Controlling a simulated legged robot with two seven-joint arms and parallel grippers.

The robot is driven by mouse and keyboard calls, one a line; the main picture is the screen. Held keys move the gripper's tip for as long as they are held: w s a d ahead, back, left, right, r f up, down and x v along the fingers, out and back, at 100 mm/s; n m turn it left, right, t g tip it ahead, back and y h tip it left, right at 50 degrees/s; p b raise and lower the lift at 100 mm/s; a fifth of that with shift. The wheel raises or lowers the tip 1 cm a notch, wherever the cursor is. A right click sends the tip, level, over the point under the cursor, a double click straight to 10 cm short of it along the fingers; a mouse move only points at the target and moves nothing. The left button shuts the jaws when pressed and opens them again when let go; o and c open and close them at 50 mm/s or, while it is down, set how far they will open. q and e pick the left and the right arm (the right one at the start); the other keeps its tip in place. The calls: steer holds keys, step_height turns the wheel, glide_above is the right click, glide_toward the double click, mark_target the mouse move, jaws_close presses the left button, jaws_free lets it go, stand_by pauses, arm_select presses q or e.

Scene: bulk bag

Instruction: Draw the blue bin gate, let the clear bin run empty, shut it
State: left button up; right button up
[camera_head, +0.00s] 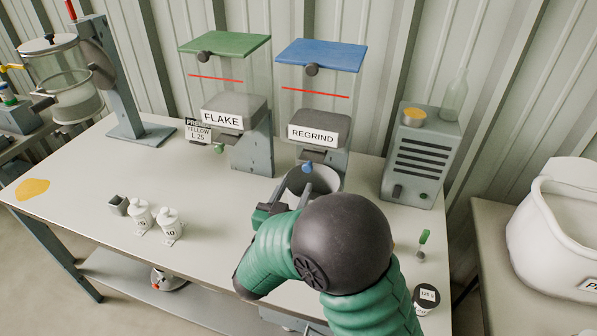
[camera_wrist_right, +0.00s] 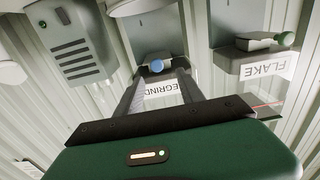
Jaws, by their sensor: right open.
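The clear bin (camera_head: 315,88) with a blue lid (camera_head: 321,55) stands on the bench, with a REGRIND label (camera_head: 313,135) on its front and a red line across its clear wall. Its blue gate knob (camera_head: 308,168) sits low under the label. The knob also shows in the right wrist view (camera_wrist_right: 157,66). My right gripper (camera_head: 293,190) is open in front of the knob. In the right wrist view its fingers (camera_wrist_right: 158,82) point at the knob, one on each side; I see no contact. A pale round container (camera_head: 325,180) is under the outlet, partly hidden by my arm. My left gripper is out of view.
A similar bin labelled FLAKE (camera_head: 222,118) with a green lid stands close on the left. A grey vented box (camera_head: 421,160) stands right. The bench's middle left is clear.

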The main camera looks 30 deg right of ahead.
mark_target(306, 169)
steer(key=x, duration=0.5)
steer(key=s+d+x, duration=0.1)
steer(key=x, duration=0.1)
steer(key=shift+w+d+f, duration=0.1)
steer(key=shift+w+f, duration=0.05)
steer(key=shift+f, duration=0.05)
steer(key=shift+w+a+r, duration=0.1)
steer(key=shift+a+r, duration=0.05)
steer(key=shift+a, duration=0.45)
steer(key=shift+a+r, duration=0.2)
steer(key=shift+a, duration=0.45)
steer(key=shift+c, duration=0.6)
steer(key=shift+d+f, duration=0.1)
steer(key=shift+d, duration=0.3)
steer(key=shift+c, duration=1.3)
steer(key=shift+d+f, duration=0.15)
steer(key=shift+d, duration=0.55)
steer(key=c, duration=0.5)
jaws_close()
steer(key=shift+a, duration=0.5)
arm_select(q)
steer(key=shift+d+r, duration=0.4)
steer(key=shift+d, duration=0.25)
arm_select(e)
steer(key=shift+d, duration=0.2)
